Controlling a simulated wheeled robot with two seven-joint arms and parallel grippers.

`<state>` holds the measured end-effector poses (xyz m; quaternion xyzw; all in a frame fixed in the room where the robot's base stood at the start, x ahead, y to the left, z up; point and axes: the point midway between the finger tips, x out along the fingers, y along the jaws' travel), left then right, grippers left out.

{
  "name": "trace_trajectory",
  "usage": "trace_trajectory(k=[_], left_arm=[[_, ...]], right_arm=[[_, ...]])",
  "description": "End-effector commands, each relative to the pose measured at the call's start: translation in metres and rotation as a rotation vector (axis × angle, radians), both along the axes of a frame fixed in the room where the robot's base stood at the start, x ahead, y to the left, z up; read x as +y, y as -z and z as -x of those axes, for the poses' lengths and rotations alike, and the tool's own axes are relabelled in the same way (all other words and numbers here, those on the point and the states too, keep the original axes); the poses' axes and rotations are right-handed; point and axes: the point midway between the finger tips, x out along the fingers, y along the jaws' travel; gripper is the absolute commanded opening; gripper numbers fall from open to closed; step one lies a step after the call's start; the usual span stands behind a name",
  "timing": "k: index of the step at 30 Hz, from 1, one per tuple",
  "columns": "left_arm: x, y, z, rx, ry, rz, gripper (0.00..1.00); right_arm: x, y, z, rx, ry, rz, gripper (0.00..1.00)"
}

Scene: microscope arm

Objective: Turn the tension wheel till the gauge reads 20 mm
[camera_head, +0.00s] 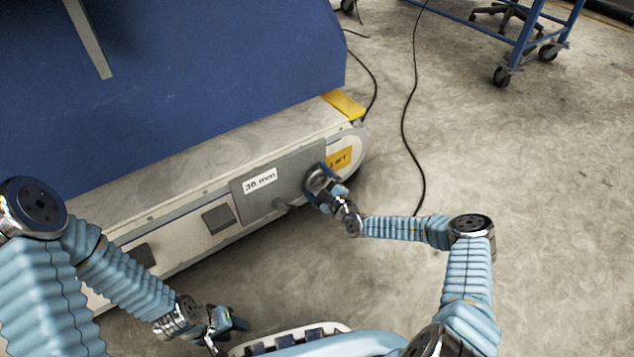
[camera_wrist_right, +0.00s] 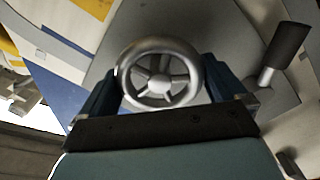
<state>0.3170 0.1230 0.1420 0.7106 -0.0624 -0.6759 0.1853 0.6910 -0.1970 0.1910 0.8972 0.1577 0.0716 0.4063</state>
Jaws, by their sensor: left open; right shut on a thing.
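The tension wheel (camera_wrist_right: 160,76) is a round silver handwheel with several spokes, on a grey plate on the side of the machine. In the head view the wheel (camera_head: 317,180) is partly covered by my right gripper (camera_head: 326,188). In the right wrist view my right gripper (camera_wrist_right: 163,88) is shut on the wheel, with one blue finger at each side of the rim. The gauge (camera_head: 260,180) is a white label on the grey plate left of the wheel and reads 30 mm. My left gripper (camera_head: 228,322) is open and empty, low in the head view, away from the machine.
A lever with a dark grip (camera_wrist_right: 288,45) sticks out beside the wheel, and shows low on the plate in the head view (camera_head: 287,206). A yellow LIFT label (camera_head: 340,159) is right of the wheel. A black cable (camera_head: 404,125) crosses the floor.

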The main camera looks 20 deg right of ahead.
Motion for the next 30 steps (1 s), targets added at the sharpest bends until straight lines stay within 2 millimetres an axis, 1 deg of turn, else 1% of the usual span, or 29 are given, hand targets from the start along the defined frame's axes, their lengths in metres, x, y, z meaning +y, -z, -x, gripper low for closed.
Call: trace_trajectory(k=[1,17,18,23,26,29,30], left_arm=[[0.0,0.0,0.0,0.0,0.0,0.0,0.43],[0.0,0.001,0.0,0.0,0.0,0.0,0.43],[0.0,0.001,0.0,0.0,0.0,0.0,0.43],[0.0,0.001,0.0,0.0,0.0,0.0,0.43],[0.0,-0.001,0.0,0.0,0.0,0.0,0.43],[0.0,-0.006,0.0,0.001,0.0,0.0,0.43],[0.0,-0.009,0.0,0.001,0.0,0.0,0.43]], right_arm=[[0.001,0.002,0.001,0.008,-0.003,-0.008,0.68],[0.001,0.002,0.001,0.014,-0.003,-0.027,0.68],[0.001,0.002,0.001,0.014,-0.003,-0.027,1.0],[0.001,0.001,0.001,0.013,-0.002,-0.026,1.0],[-0.001,0.001,0.004,0.013,-0.002,-0.026,1.0],[-0.006,0.0,0.016,0.014,0.0,-0.026,1.0],[-0.009,-0.001,0.024,0.014,0.0,-0.027,1.0]])
